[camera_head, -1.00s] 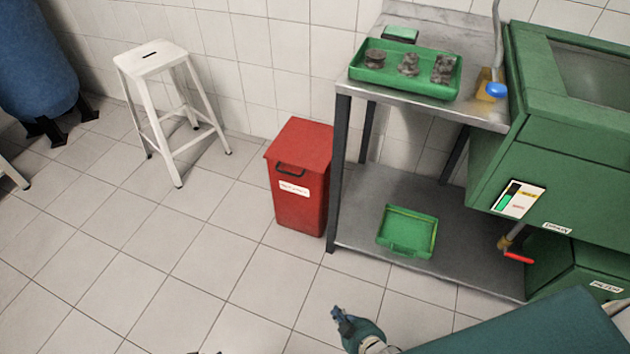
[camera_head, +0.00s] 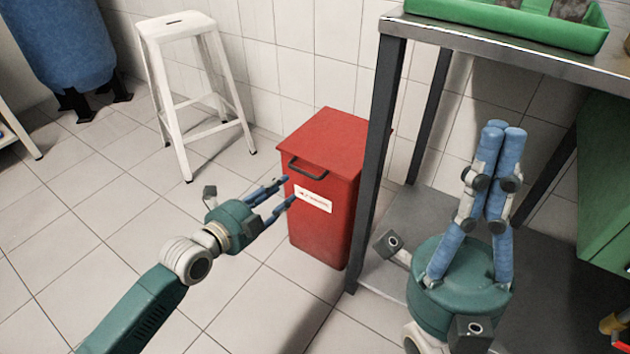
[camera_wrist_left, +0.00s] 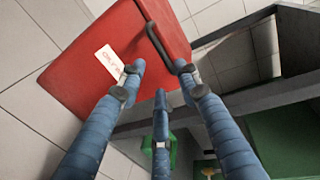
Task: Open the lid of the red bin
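The red bin (camera_head: 325,225) stands on the floor beside the table leg, its red lid (camera_head: 335,137) down. A dark handle (camera_head: 306,169) sits at the lid's front edge, above a white label. My left gripper (camera_head: 289,190) is at the bin's front, just below the handle, its blue fingers spread and empty.
The metal table (camera_head: 500,45) with dark legs stands right of the bin, close to it. A green tray (camera_head: 520,17) is on top. A white stool (camera_head: 180,28) stands at back left. The floor left of the bin is clear.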

